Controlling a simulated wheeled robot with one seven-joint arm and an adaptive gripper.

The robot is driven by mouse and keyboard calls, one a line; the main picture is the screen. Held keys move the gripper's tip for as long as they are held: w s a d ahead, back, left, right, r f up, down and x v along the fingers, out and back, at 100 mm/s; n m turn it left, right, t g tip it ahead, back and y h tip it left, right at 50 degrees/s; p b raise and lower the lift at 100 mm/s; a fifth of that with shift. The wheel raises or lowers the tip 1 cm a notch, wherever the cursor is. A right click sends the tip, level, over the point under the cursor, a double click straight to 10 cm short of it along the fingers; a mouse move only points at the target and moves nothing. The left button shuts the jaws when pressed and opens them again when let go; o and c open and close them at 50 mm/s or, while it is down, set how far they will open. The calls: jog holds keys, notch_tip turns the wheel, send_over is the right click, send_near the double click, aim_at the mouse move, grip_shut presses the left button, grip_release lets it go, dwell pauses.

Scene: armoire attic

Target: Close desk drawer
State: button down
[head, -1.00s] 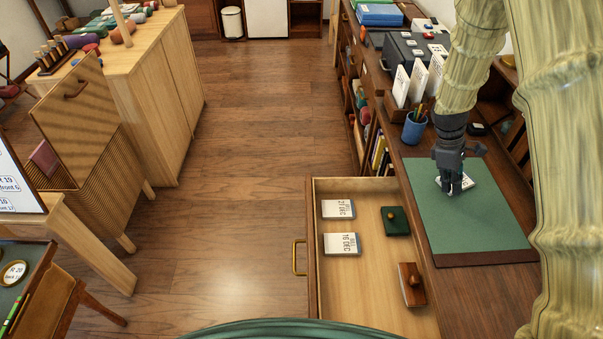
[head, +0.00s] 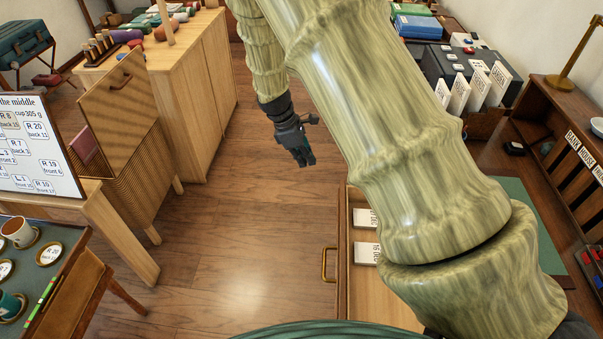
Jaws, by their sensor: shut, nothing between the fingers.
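The desk drawer (head: 343,290) is pulled open at the lower middle of the head view, its front panel facing left. A brass handle (head: 324,265) is on that front. Two white cards (head: 366,219) lie inside along its left part; my arm hides the rest of the drawer. My gripper (head: 304,160) is shut and empty, fingers down, over the wooden floor. In the picture it is above and left of the drawer, apart from the handle. The desk's green mat (head: 522,200) shows behind my arm.
A light wood cabinet (head: 193,80) and a woven-front unit with a raised panel (head: 120,115) stand on the left. A low table with cups (head: 60,275) is at lower left. The floor (head: 235,225) between them and the drawer is clear.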

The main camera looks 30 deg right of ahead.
jog(key=s+d+f+p, duration=0.2)
jog(key=s+d+f, duration=0.2)
jog(key=f, duration=0.5)
jog(key=shift+d, duration=1.15)
